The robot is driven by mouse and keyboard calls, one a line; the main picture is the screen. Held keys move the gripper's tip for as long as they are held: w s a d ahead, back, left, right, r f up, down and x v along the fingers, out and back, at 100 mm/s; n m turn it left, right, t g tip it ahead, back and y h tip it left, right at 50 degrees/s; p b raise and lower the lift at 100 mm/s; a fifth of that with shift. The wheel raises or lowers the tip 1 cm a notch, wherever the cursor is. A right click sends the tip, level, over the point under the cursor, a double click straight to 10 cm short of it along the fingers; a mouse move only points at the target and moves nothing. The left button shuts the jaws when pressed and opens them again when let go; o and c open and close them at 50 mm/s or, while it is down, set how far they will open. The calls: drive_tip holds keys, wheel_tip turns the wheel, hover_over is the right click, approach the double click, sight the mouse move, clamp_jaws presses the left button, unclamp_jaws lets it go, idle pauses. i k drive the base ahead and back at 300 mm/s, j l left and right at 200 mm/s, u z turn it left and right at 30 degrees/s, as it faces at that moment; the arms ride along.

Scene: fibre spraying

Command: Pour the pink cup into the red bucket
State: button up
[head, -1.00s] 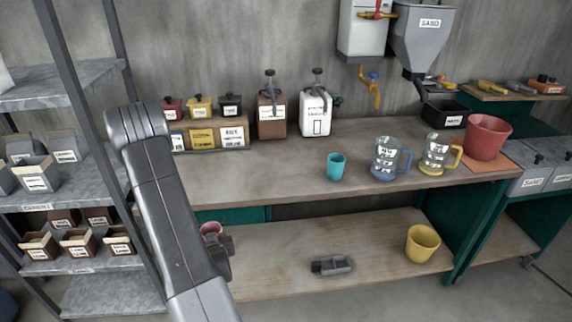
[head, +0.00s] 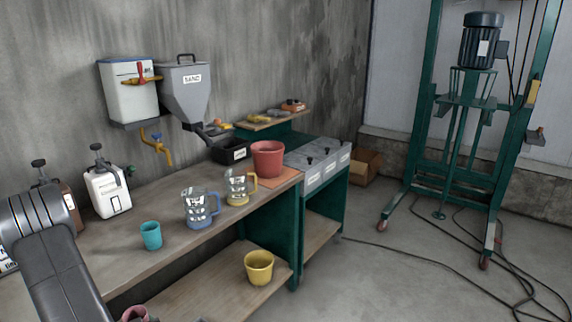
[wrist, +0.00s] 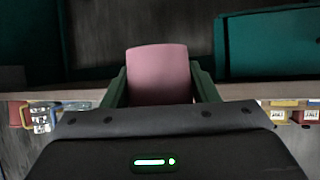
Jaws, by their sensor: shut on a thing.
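The pink cup (wrist: 158,72) is held between the two fingers of my gripper (wrist: 158,92) in the wrist view. In the head view only the top of the pink cup (head: 134,313) shows at the bottom edge, partly hidden by my arm. The red bucket (head: 268,160) stands upright on an orange mat (head: 281,180) at the right end of the workbench. My gripper is well to the left of the bucket and lower than it, in front of the bench. The inside of the cup cannot be seen.
A teal cup (head: 151,236), a blue-handled jug (head: 198,210) and a yellow-handled jug (head: 238,188) stand on the bench left of the bucket. A yellow bucket (head: 259,267) is on the lower shelf. A black tray (head: 230,151) sits behind. The floor at right is open, with cables.

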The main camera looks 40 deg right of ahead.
sight(267, 156)
drive_tip(key=z, duration=1.25)
drive_tip(key=i+j+z, duration=0.25)
drive_tip(key=i+j, duration=0.55)
drive_tip(key=j, duration=0.15)
